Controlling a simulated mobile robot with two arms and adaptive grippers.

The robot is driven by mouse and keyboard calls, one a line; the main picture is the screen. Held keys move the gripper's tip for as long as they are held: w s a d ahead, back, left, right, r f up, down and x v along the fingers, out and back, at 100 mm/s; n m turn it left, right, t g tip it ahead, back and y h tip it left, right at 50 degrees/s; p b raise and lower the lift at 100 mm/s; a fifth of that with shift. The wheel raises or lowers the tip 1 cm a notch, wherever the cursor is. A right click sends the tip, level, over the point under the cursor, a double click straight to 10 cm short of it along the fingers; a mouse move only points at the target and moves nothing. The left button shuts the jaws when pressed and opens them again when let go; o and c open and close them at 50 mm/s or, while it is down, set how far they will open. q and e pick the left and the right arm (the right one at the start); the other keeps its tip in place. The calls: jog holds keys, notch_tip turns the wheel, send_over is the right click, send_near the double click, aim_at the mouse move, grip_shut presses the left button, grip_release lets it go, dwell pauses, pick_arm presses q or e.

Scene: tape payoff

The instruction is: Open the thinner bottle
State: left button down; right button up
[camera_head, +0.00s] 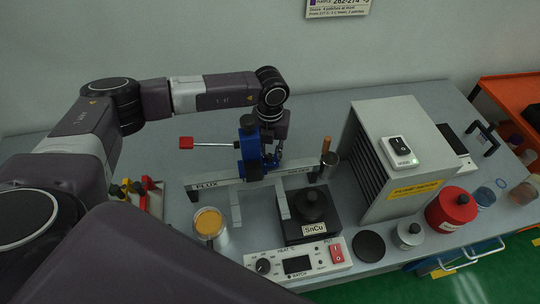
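No bottle is labelled as thinner where I can read it. A red round container (452,209) with a dark cap stands at the right front of the bench, and a small grey metal can (408,235) with a dark top stands to its left. I cannot tell which is the thinner bottle; both look capped. My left gripper (271,160) points down at the middle of the bench, beside a blue clamp-like part with a red-tipped rod (214,145). It is well left of these containers. Its fingers are mostly hidden, so its opening is unclear. My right gripper is out of view.
A grey box unit (386,150) stands between my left gripper and the right-hand containers. The SnCu pot (311,208), control panel (297,264), black disc (369,246) and yellow-topped jar (211,226) occupy the front. Small jars (483,198) stand at far right.

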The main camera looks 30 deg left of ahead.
pick_arm(q)
jog(key=shift+f, duration=0.15)
jog(key=c, duration=1.7)
grip_release()
jog(key=shift+c, duration=0.2)
